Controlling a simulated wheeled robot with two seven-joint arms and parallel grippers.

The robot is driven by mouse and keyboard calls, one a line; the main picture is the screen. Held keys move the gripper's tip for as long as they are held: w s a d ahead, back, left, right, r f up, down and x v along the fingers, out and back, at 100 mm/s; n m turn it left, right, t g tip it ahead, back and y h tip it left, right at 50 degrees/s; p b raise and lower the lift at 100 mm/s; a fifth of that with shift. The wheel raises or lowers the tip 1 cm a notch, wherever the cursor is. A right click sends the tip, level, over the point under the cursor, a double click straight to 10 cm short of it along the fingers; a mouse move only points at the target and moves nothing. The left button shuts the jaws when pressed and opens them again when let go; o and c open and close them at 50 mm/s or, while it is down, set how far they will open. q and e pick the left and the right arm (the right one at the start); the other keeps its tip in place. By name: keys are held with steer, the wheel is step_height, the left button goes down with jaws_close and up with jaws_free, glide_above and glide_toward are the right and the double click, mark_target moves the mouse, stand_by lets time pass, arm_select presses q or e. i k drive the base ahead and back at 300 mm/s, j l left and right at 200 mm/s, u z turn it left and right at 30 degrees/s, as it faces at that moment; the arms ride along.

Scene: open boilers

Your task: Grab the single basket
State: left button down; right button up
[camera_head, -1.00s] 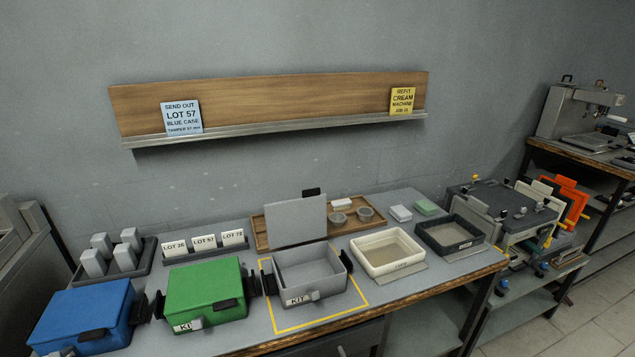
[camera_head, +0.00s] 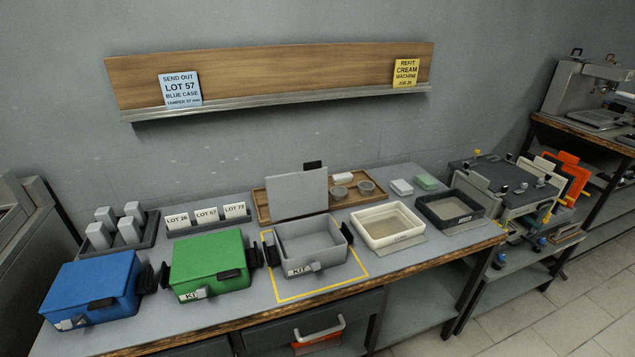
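At this size I cannot tell which is the single basket. The raised lid (camera_head: 297,195) of the open grey kit case (camera_head: 310,245) stands just left of them. Neither of my grippers shows in the head view.
A blue case (camera_head: 90,290) and a green case (camera_head: 208,265) stand closed at the left. A drawer handle (camera_head: 320,333) shows below the bench edge.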

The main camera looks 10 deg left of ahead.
mark_target(339, 192)
steer(key=l+u, duration=0.8)
steer(key=u, duration=0.2)
steer(key=l+u, duration=0.5)
steer(key=k+l+u, duration=0.2)
steer(key=u, duration=0.3)
